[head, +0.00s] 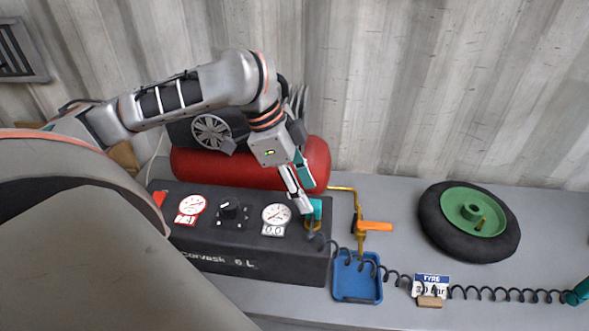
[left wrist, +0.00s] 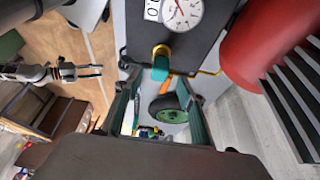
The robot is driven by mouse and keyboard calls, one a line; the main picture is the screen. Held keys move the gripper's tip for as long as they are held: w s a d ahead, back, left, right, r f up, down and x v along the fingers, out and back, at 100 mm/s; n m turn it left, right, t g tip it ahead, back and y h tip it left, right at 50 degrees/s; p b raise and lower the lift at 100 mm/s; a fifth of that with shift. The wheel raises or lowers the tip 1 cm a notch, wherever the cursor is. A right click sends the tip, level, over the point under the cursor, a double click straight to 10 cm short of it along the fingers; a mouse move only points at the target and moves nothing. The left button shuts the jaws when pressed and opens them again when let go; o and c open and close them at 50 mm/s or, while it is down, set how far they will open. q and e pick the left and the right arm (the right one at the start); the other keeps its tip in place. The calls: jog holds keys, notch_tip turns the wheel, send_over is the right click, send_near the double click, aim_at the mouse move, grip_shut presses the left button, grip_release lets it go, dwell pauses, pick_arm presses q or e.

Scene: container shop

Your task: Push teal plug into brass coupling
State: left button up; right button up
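The teal plug (head: 316,207) is at the right end of the black compressor box, between the fingertips of my left gripper (head: 304,203). In the head view the fingers partly hide the coupling. My right gripper (left wrist: 88,71) shows in the left wrist view, open and empty, away from the bench.
A black coiled hose (head: 400,279) runs right to a teal handpiece (head: 579,292). A brass pipe with an orange lever (head: 375,226) stands close right of the coupling. A blue tray (head: 358,290), a wheel (head: 469,220) and a red tank (head: 318,160) are nearby.

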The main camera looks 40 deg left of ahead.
pick_arm(q)
jog(key=v, duration=0.6)
jog(key=shift+r, duration=0.3)
jog(key=shift+s, duration=0.15)
